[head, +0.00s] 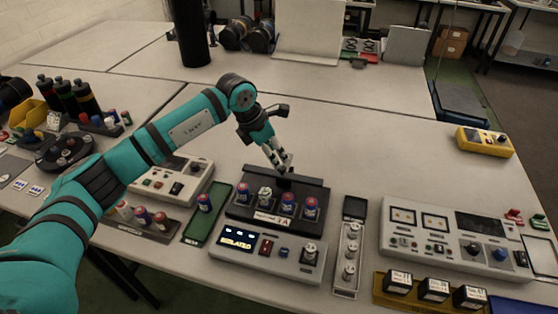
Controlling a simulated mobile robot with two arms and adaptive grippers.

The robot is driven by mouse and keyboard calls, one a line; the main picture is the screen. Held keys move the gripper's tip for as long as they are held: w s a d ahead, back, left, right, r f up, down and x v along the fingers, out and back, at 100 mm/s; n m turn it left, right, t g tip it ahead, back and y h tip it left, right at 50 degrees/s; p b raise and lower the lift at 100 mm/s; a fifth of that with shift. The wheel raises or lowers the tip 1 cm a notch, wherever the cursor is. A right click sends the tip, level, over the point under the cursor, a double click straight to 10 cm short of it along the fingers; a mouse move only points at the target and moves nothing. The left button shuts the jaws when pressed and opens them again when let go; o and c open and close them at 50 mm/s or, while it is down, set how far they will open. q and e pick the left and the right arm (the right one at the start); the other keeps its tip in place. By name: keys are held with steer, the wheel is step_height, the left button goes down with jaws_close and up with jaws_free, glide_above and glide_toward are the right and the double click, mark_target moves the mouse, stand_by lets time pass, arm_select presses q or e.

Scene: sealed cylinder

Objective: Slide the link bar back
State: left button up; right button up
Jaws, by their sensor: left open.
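My left gripper (281,164) reaches down over the back of a black rack (238,209) near the middle of the table. Its fingers are apart, with the tips at or just above a small dark upright part behind the rack's raised back edge (300,187). I cannot tell whether they touch it, or clearly pick out the link bar there. In the rack stands a row of several small capped cylinders (288,203), mostly blue and red, one pale. A grey control box (270,262) with a lit display (238,239) stands in front. My right gripper is out of view.
A green tray (209,222) and a beige meter box (171,182) lie left of the rack. A narrow panel with knobs (350,244) and a wide instrument panel (455,236) stand to the right.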

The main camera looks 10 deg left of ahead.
arm_select(q)
steer(key=v, duration=0.6)
steer(key=shift+r, duration=0.3)
steer(key=shift+a, duration=0.1)
